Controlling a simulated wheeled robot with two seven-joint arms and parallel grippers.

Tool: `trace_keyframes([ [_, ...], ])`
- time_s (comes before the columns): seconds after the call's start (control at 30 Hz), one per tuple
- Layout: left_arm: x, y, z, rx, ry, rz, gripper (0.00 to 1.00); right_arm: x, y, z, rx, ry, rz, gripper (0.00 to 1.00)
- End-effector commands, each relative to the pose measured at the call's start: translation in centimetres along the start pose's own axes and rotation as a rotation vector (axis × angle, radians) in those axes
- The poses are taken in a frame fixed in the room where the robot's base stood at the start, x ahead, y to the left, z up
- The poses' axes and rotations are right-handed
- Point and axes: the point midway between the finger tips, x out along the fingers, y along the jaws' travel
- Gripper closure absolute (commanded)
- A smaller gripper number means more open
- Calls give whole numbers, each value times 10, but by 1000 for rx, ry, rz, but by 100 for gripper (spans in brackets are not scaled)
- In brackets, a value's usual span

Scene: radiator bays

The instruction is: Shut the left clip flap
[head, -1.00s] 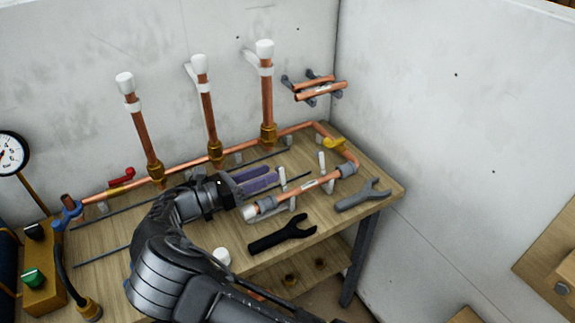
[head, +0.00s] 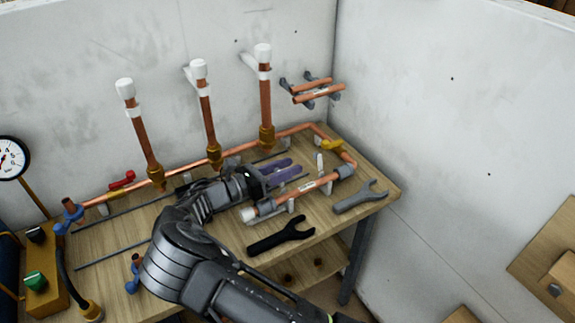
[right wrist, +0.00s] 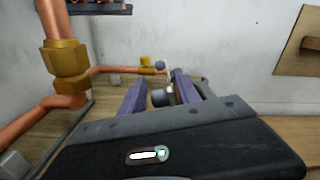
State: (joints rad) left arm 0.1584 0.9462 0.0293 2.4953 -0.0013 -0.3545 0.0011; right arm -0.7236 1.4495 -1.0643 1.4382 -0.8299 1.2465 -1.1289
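The copper pipe piece (head: 307,188) lies across white clips at the right of the bench, with grey collars near its ends. The right clip flap (head: 319,161) stands up, white and thin. The left clip flap does not show now; my right gripper's fingers cover the place where it stood, so I cannot tell its position. My right gripper (head: 286,172) has two purple fingers apart, just behind the pipe piece at its left half. In the right wrist view the fingers (right wrist: 158,88) are spread, with a grey collar (right wrist: 161,97) showing between them. My left gripper is out of view.
A black wrench (head: 281,236) and a grey wrench (head: 361,196) lie near the front edge. Three upright copper pipes with brass fittings (head: 266,137) rise at the back. A yellow-handled valve (head: 331,145) sits at the back right corner.

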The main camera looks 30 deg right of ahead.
Motion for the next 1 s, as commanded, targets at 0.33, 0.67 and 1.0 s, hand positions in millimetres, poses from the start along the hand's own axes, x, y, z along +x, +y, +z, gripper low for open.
trace_keyframes([
  [0.33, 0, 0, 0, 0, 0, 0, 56, 2, 0, 0, 0, 0, 0, 65],
  [0.67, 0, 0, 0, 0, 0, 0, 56, 2, 1, 0, 0, 0, 2, 92],
  [1.0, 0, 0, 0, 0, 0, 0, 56, 1, 2, 1, 2, -1, 6, 100],
])
